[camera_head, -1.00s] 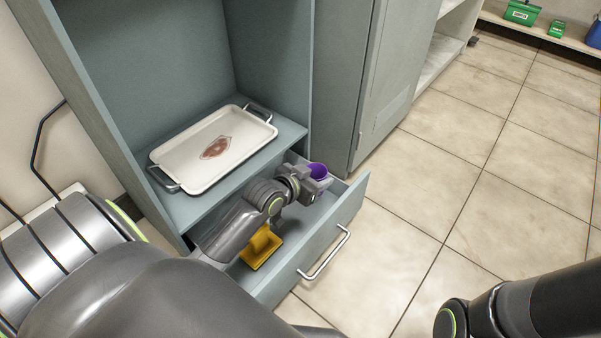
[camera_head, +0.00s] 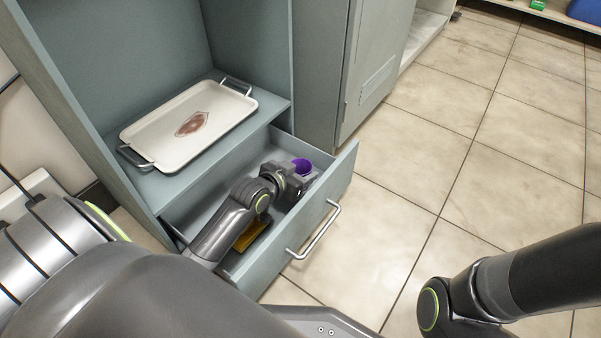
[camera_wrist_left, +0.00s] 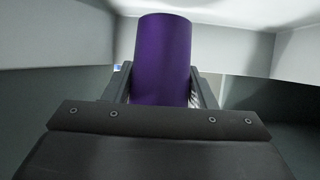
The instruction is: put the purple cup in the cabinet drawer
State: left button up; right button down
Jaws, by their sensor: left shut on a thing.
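The purple cup (camera_head: 301,166) is at the right end of the open cabinet drawer (camera_head: 318,223) in the head view. My left gripper (camera_head: 299,176) is shut on it, with the hand down inside the drawer. In the left wrist view the cup (camera_wrist_left: 162,62) stands between the two fingers (camera_wrist_left: 161,90), with pale drawer walls behind it. The cup's lower part is hidden, so I cannot tell whether it touches the drawer floor. Only the dark links of my right arm show at the lower right of the head view; its gripper is out of view.
A yellow object (camera_head: 252,236) lies in the drawer, partly under my left arm. A white tray (camera_head: 222,121) with a brown-red stain sits on the shelf above. The drawer's handle (camera_head: 317,232) faces the clear tiled floor. A grey cabinet (camera_head: 352,75) stands to the right.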

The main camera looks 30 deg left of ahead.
pick_arm(q)
jog(key=shift+f, duration=0.6)
jog(key=o, duration=1)
jog(key=shift+c, duration=0.2)
jog(key=shift+r, duration=0.1)
jog(key=shift+r, duration=0.2)
jog(key=p+v, duration=0.7)
jog(key=v, duration=0.5)
jog(key=shift+r, duration=0.35)
